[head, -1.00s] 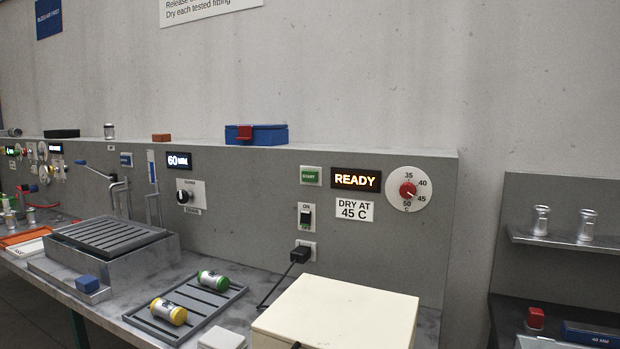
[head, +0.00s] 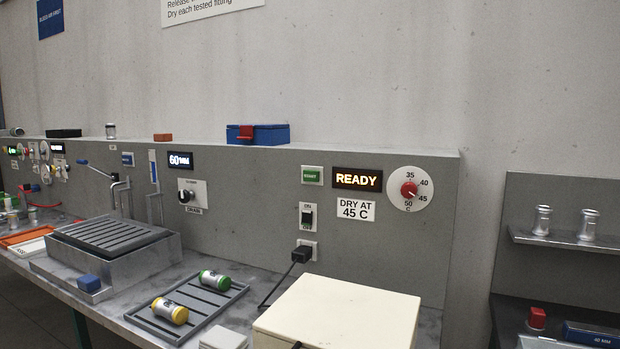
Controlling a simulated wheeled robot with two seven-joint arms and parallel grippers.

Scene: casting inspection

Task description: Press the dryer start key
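The green start key (head: 312,175) sits in a pale frame on the grey back panel (head: 250,220). Right of it a display (head: 357,179) reads READY in lit letters. Further right is a white dial with a red knob (head: 408,189), marked 35 to 50 C, its pointer near 45. A label (head: 356,211) below the display reads DRY AT 45 C. A rocker switch (head: 307,217) marked ON is below the start key. The cream dryer box (head: 340,310) stands on the bench in front, its lid closed. Neither of my grippers is in view.
A black plug (head: 301,254) with a cable sits in a socket behind the cream box. A slotted grey rack (head: 190,308) holds a yellow-ended fitting (head: 169,311) and a green-ended fitting (head: 214,280). A blue box (head: 262,135) rests on the panel's top ledge.

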